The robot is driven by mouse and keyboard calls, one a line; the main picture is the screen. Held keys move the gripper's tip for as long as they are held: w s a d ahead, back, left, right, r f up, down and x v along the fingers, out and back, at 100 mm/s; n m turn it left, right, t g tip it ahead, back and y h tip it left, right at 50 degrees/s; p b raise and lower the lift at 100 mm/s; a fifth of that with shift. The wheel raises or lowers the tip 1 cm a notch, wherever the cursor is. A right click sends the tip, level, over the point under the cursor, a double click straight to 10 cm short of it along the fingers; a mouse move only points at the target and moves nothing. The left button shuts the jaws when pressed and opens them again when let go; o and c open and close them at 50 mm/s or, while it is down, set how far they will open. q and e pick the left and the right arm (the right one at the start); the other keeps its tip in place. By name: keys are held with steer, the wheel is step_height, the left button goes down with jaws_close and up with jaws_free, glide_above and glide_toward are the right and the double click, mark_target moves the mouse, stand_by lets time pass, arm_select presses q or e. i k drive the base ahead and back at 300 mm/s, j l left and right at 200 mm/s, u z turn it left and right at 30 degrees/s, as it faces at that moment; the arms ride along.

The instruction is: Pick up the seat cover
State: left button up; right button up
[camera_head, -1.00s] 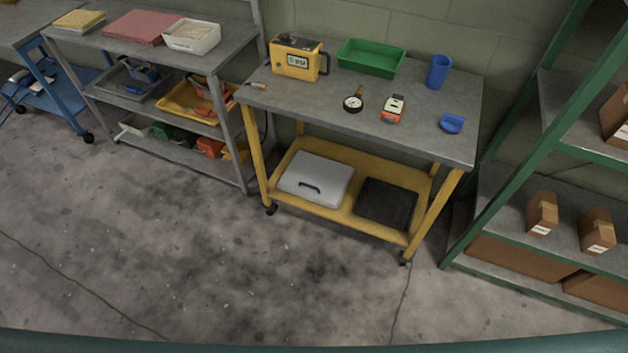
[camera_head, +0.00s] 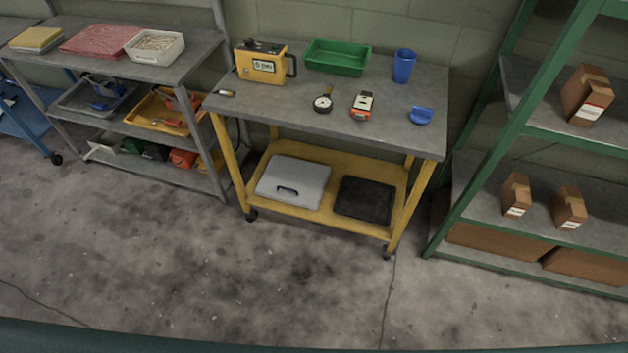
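I cannot tell for certain which thing is the seat cover. A flat pink-red stack or folded cloth (camera_head: 97,40) lies on the top of the grey shelf at the left. A smaller yellow stack (camera_head: 37,39) lies to its left. A small blue piece (camera_head: 421,116) with a curved front lies at the right of the yellow-legged cart's top. Neither of my grippers is in view.
The cart's grey top (camera_head: 300,113) holds a yellow meter box (camera_head: 261,64), green tray (camera_head: 337,57), blue cup (camera_head: 404,66), round gauge (camera_head: 322,104) and orange-white device (camera_head: 362,105). A green rack (camera_head: 487,150) with cartons stands right. The front floor (camera_head: 230,280) is clear.

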mark_target(285, 179)
steer(key=i+j+z, duration=0.15)
steer(key=j+z, duration=0.45)
steer(key=i+j+z, duration=0.1)
steer(key=j+z, duration=0.15)
steer(key=j, duration=0.2)
